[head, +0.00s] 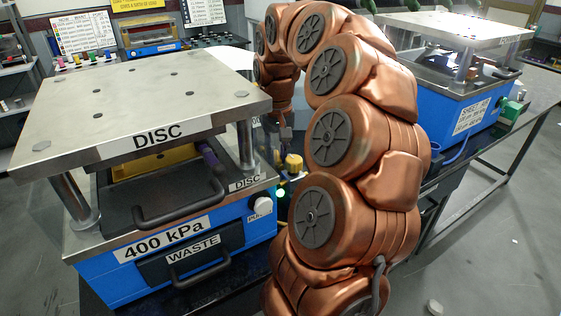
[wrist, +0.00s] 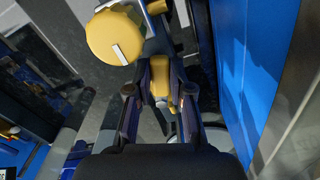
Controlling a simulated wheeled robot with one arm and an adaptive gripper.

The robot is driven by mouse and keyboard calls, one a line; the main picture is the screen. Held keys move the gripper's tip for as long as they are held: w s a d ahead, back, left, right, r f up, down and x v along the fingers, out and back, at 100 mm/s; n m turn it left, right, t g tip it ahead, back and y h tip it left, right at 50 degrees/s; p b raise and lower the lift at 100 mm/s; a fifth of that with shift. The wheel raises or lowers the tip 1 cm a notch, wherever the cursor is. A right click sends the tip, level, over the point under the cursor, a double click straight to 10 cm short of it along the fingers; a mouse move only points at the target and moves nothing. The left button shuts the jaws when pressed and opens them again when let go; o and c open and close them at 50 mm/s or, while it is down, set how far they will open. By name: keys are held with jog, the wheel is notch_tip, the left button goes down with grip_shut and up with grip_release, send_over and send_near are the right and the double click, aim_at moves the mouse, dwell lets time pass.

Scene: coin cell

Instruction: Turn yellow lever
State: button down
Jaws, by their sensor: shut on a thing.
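The yellow lever (wrist: 160,78) is in the middle of the wrist view, between the dark fingers of my gripper (wrist: 160,92). My gripper is shut on it. The lever's lower part is hidden by the fingers. A round yellow knob (wrist: 114,38) with a white mark is just up and left of the fingers, apart from them. In the head view a yellow knob (head: 294,162) shows at the right side of the DISC machine, beside my copper arm. My gripper is small and partly hidden there, and the lever cannot be made out.
The blue DISC machine (head: 190,238) with its steel top plate (head: 140,98) stands at left. A similar blue machine (head: 450,108) stands at right on a dark bench. In the wrist view a blue panel (wrist: 250,60) rises close to the right of my gripper.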

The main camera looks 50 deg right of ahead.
jog(key=shift+w+a+m+b, duration=0.2)
jog(key=shift+m+b, duration=0.15)
jog(key=shift+m, duration=0.15)
jog(key=c, duration=1)
grip_release()
jog(key=shift+c, duration=0.2)
jog(key=shift+r, duration=0.1)
notch_tip(320, 180, up, 12)
dwell(0.4)
